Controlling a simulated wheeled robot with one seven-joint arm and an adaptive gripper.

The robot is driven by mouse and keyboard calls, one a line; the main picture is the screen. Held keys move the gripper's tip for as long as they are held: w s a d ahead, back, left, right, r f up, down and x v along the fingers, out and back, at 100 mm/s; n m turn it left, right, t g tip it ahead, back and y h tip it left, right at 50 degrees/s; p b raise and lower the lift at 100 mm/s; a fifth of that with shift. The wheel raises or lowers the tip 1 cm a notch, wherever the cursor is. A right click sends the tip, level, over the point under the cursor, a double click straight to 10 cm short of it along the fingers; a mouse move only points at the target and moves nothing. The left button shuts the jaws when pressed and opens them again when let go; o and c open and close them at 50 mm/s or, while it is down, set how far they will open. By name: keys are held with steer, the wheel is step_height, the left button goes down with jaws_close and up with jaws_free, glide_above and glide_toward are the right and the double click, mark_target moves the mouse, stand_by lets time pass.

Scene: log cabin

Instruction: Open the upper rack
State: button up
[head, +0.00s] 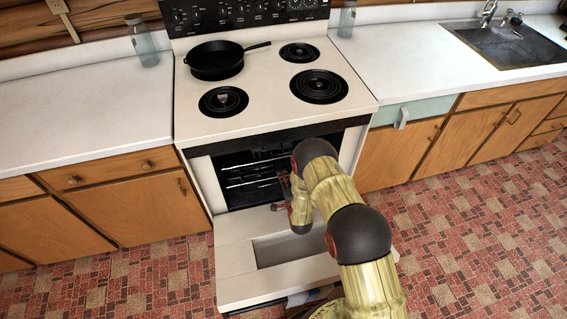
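The stove's oven (232,165) is open at the front, and its door (235,250) is folded down level. Inside the dark cavity, two metal racks show as thin bright bars. The upper rack (238,166) lies above the lower rack (240,184), and both appear to be inside the oven. My gripper (283,184) is at the oven opening, near the right part of the racks. My own arm hides much of it, so I cannot tell whether it is open, shut or touching a rack. The right side of the cavity is also hidden.
A black frying pan (216,62) sits on the rear left burner. White counters (85,105) with wooden cabinets flank the stove. Glass jars (143,45) stand at the back, and a sink (510,45) is at the far right. The red patterned floor (470,230) is clear at right.

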steer(key=shift+m+t, duration=0.3)
steer(key=shift+m, duration=0.2)
steer(key=shift+r+b+x, duration=0.2)
steer(key=shift+b+x, duration=0.25)
steer(key=shift+x, duration=0.85)
steer(key=shift+r+b+x, duration=0.2)
steer(key=shift+b+x, duration=0.2)
steer(key=shift+x, duration=0.9)
steer(key=shift+r+b+x, duration=0.2)
steer(key=shift+b+x, duration=0.25)
steer(key=shift+x, duration=0.85)
steer(key=shift+w, duration=0.1)
steer(key=shift+c, duration=0.4)
steer(key=c, duration=0.4)
jaws_close()
